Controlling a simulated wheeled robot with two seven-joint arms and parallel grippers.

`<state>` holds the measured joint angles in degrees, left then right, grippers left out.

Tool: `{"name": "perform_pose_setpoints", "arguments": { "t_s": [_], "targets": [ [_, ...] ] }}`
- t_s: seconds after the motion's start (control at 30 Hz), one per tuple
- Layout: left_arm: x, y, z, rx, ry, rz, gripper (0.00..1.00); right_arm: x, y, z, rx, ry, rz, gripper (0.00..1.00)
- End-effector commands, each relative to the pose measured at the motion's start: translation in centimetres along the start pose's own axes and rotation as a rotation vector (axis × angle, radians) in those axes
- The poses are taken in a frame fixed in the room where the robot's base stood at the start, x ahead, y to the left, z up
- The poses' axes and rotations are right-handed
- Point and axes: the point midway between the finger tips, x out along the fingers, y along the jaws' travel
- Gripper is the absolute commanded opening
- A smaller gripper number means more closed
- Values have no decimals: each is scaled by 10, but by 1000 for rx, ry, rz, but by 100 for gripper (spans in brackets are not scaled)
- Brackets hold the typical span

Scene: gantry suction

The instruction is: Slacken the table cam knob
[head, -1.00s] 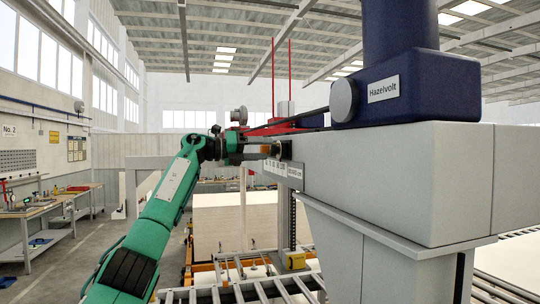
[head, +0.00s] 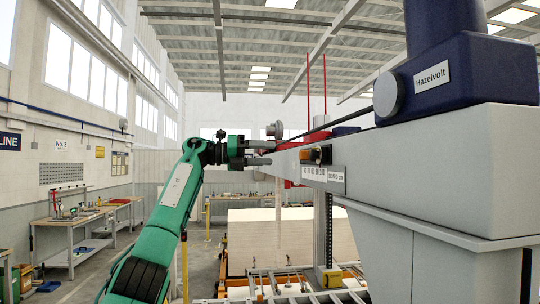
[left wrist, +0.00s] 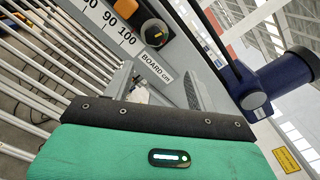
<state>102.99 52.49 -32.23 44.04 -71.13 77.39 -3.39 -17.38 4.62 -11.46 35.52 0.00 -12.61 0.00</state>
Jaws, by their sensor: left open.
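A dark knob with an orange part (head: 321,155) sits on the side of the grey beam, just above a white scale strip (head: 322,174). In the left wrist view the knob (left wrist: 155,33) shows near the top, beside the scale's 100 mark and the "BOARD cm" label. My left gripper (head: 268,152) is open and empty, left of the knob with a clear gap between. In the left wrist view only part of the gripper (left wrist: 124,80) shows beyond the green wrist housing. My right gripper is not in view.
The grey beam (head: 470,170) carries a dark blue housing (head: 445,75) marked Hazelvolt. Roller bars (head: 290,288) run below it, with a stack of pale boards (head: 265,240) behind. Workbenches (head: 75,222) stand along the left wall.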

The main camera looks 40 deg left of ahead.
Motion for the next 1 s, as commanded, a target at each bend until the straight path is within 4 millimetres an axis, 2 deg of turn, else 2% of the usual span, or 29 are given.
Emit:
{"name": "perform_pose_setpoints", "arguments": {
  "t_s": [0.3,0.53,0.67,0.83,1.0],
  "targets": [
    [0,4,4,309,1,0,57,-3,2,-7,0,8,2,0],
    [11,4,6,383,2,-2,57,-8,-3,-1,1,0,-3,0],
    [31,3,6,381,3,-3,57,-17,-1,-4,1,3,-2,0],
    [69,2,8,380,3,-3,57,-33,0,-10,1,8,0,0],
    [104,2,7,379,4,-4,57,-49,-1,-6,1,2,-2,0]
  ]
}}
